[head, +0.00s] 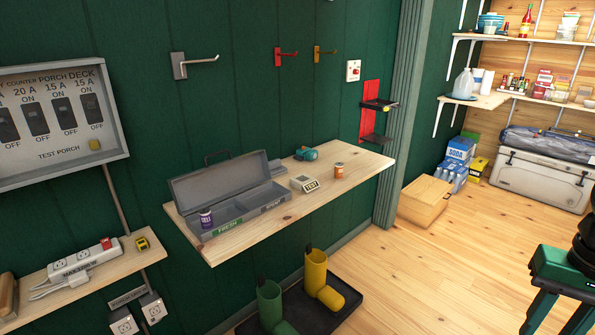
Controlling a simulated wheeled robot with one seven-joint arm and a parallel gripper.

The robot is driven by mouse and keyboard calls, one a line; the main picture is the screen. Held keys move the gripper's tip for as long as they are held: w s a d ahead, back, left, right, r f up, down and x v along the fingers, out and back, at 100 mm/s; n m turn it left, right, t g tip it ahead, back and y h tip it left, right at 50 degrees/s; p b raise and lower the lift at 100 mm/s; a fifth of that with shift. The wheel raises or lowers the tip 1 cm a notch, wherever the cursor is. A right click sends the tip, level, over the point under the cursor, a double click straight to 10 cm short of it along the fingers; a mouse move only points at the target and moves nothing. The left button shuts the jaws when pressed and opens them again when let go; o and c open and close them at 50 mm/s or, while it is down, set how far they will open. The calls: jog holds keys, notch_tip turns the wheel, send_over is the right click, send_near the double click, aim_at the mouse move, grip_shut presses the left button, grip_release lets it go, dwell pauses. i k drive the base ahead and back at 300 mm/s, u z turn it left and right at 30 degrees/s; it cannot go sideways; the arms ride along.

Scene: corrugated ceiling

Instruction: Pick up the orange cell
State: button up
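The orange cell (339,171) is a small orange cylinder with a pale band, standing upright on the wooden wall shelf (368,173), near its right part. It stands apart from the things around it. To its left is a small pale tester marked TEST (304,184). A purple cell (206,218) stands at the left end of this box.
A teal tool (306,154) lies behind the tester. The shelf's right end is bare. Below stand green (270,303) and yellow boots (318,275) on a dark tray. Hooks and a red bracket (371,112) are on the wall.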

aim_at(338, 167)
jog(key=z, duration=0.1)
jog(key=i, duration=1.2)
jog(key=z, duration=0.75)
